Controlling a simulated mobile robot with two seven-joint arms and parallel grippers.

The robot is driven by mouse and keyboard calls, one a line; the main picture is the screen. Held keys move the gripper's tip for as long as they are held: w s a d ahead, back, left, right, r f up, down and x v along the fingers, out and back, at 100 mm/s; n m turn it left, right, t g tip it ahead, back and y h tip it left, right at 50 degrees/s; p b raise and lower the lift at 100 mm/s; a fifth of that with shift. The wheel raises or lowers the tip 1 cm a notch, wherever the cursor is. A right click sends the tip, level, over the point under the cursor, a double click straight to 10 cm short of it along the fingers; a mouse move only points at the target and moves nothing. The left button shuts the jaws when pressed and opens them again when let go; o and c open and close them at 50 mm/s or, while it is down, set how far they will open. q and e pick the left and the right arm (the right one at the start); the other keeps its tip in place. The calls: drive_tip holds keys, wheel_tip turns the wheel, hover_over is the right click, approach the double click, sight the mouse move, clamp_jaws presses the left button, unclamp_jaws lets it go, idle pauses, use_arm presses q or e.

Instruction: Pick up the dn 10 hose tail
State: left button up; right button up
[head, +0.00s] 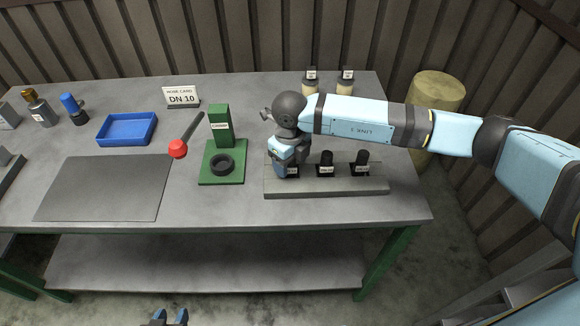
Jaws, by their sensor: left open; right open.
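A grey rack (350,188) on the right of the bench holds a row of black hose tails with small labels too small to read. The middle hose tail (325,163) and the right one (362,163) stand upright. My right gripper (288,172) points down over the left end of the rack, open, at the leftmost hose tail, which it mostly hides; I cannot tell whether they touch. A card (181,95) reads "HOSE CARD DN 10". My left gripper (171,317) is open and empty at the bottom edge, in front of the bench.
A green press-like stand (219,126) with a black ring is left of the rack, beside a red-tipped tool (178,149). A blue tray (127,128), a dark mat (105,188) and fittings lie further left. Two labelled bottles (346,84) stand behind my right arm.

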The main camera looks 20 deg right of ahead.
drive_tip(key=shift+f, duration=0.3)
drive_tip(key=c, duration=1.1)
drive_tip(key=shift+r, duration=0.2)
